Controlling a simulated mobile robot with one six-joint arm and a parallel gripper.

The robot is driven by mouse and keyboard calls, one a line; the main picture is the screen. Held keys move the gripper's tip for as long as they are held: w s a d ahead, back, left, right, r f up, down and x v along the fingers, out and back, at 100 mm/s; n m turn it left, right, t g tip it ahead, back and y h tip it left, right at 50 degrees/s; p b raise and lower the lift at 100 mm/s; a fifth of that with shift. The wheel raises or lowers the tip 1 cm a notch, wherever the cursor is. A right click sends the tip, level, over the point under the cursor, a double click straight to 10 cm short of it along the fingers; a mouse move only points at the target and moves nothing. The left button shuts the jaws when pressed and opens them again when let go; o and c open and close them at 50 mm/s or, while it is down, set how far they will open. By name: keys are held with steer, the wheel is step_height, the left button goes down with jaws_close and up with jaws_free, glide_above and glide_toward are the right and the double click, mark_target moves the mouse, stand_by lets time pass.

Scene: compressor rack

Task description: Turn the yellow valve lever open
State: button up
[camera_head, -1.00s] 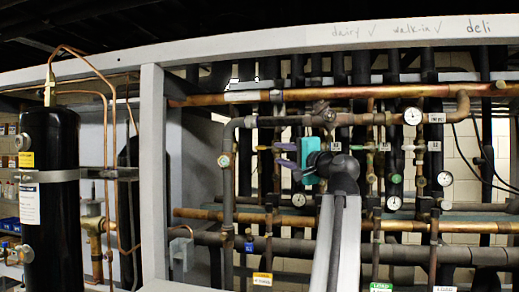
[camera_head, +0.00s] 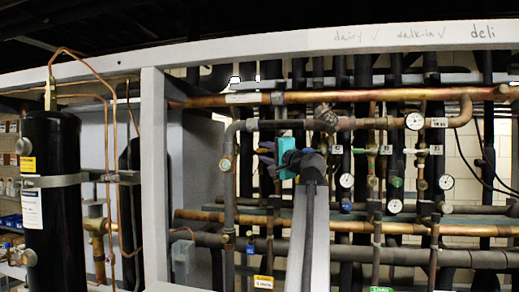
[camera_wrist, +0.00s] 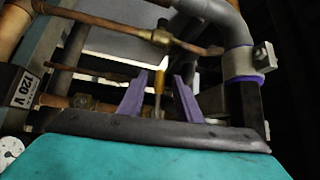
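The yellow valve lever (camera_wrist: 158,88) shows in the wrist view as a narrow, upright orange-yellow bar below a brass valve on a copper pipe. My gripper (camera_wrist: 160,84) is open, its two purple fingers apart on either side of the lever in the picture. Gaps show between the lever and both fingers; how deep the lever lies between them I cannot tell. In the head view my gripper (camera_head: 264,152) reaches in among the rack pipes, left of its teal body. The lever cannot be made out there.
Copper pipes (camera_head: 380,95) run across the rack above my gripper, and dark insulated pipes (camera_head: 400,255) below. A vertical grey pipe (camera_head: 228,190) stands just left of it. Several gauges (camera_head: 415,121) sit to the right. A black cylinder (camera_head: 50,190) stands far left.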

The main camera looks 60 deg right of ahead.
steer(key=shift+x, duration=1.4)
jaws_close()
